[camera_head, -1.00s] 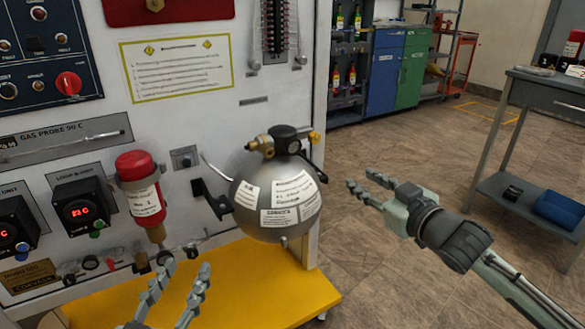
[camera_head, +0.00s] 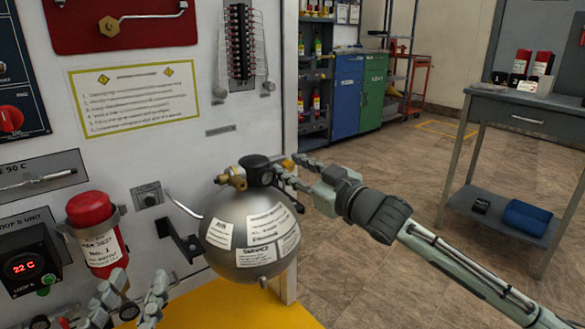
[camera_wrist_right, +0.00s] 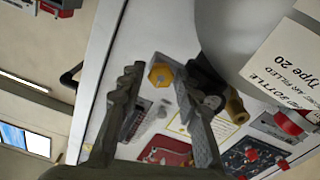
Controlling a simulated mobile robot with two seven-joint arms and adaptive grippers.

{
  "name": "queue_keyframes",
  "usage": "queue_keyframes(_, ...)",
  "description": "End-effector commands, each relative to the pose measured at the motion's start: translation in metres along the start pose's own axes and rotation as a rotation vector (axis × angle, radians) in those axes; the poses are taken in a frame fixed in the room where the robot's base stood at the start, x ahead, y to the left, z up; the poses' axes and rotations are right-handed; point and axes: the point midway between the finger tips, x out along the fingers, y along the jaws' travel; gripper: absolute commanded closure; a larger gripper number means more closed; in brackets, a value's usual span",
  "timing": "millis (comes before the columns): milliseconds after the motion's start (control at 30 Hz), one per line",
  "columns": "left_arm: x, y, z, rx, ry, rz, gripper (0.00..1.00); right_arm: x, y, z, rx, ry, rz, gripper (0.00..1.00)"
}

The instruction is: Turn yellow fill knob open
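The yellow fill knob (camera_head: 287,163) sits on the right side of the black valve top of the grey round bottle (camera_head: 225,238). In the head view it is mostly hidden behind my right gripper (camera_head: 291,168). In the right wrist view the yellow hexagonal knob (camera_wrist_right: 161,75) shows between the two fingertips of my right gripper (camera_wrist_right: 157,76). Those fingers are open on either side of it, with visible gaps; how far it is in depth I cannot tell. My left gripper (camera_head: 139,279) is open and empty, low in front of the panel.
A red cylinder (camera_head: 92,225) is mounted left of the bottle. A brass fitting (camera_head: 232,178) is on the valve's left side. The yellow base (camera_head: 230,308) lies below. A grey table (camera_head: 535,112) stands at the right; the floor between is clear.

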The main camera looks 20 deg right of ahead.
Motion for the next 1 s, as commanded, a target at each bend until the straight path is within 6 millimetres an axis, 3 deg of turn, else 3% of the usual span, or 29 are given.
queue_keyframes(267, 0.000, 0.000, -0.001, 0.000, 0.001, 0.001, 0.60, 0.002, 0.000, 0.000, 0.000, 0.000, -0.001, 0.69)
queue_keyframes(500, 0.000, 0.000, -0.001, 0.000, 0.002, 0.001, 0.60, 0.001, 0.000, 0.000, 0.000, 0.000, 0.000, 0.98)
queue_keyframes(767, 0.001, 0.000, 0.002, 0.002, -0.015, -0.001, 0.60, 0.001, 0.000, 0.000, -0.014, -0.001, -0.001, 1.00)
queue_keyframes(1000, -0.007, -0.022, 0.046, 0.041, -0.240, -0.039, 0.60, 0.001, 0.000, -0.002, -0.106, -0.001, -0.002, 1.00)
